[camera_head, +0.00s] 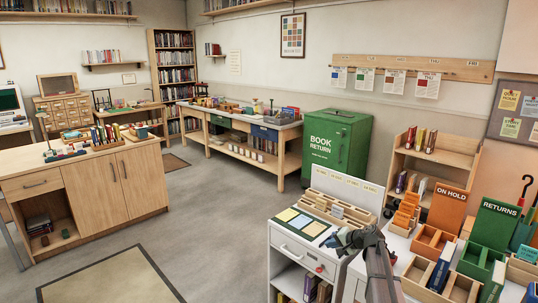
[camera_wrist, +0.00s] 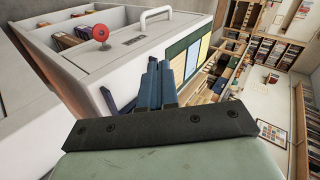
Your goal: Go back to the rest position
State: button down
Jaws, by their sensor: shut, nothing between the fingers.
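My gripper (camera_head: 333,240) is at the lower right of the head view, with my grey arm reaching up to it from the bottom edge. It is over the right edge of the white drawer cabinet (camera_head: 285,245), close to the coloured cards on its top; I cannot tell the exact gap. In the wrist view its two blue-grey fingers (camera_wrist: 155,84) are together with nothing between them. The same white cabinet (camera_wrist: 100,65) lies beyond the fingers there, with a bar handle (camera_wrist: 156,14) and a red round knob (camera_wrist: 100,32).
A wooden card tray (camera_head: 338,212) stands on the cabinet. On my right are an orange ON HOLD box (camera_head: 447,207) and green RETURNS box (camera_head: 492,224), with several wooden holders around them. A green book-return bin (camera_head: 338,145) stands behind. The floor (camera_head: 215,215) at centre left is clear.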

jog(key=s+a+f+n+g+h, duration=0.1)
jog(key=s+a+f+g, duration=0.2)
jog(key=s+f, duration=0.7)
jog(key=s+a+f+n+g+h, duration=0.1)
jog(key=s+a+f+g, duration=0.15)
jog(key=s+f, duration=0.8)
jog(key=s+a+f+n+g, duration=0.1)
jog(key=s+a+f+g, duration=0.15)
jog(key=s+f, duration=0.75)
jog(key=s+f+n+g+h, duration=0.2)
jog(key=s+f+g, duration=0.1)
jog(key=s, duration=1.3)
jog(key=s+f+n+g+h, duration=0.2)
jog(key=s+f, duration=0.4)
jog(key=s, duration=1.1)
jog(key=shift+s+d+n+g+h, duration=0.2)
jog(key=shift+n+g+h, duration=0.15)
jog(key=shift+g, duration=0.45)
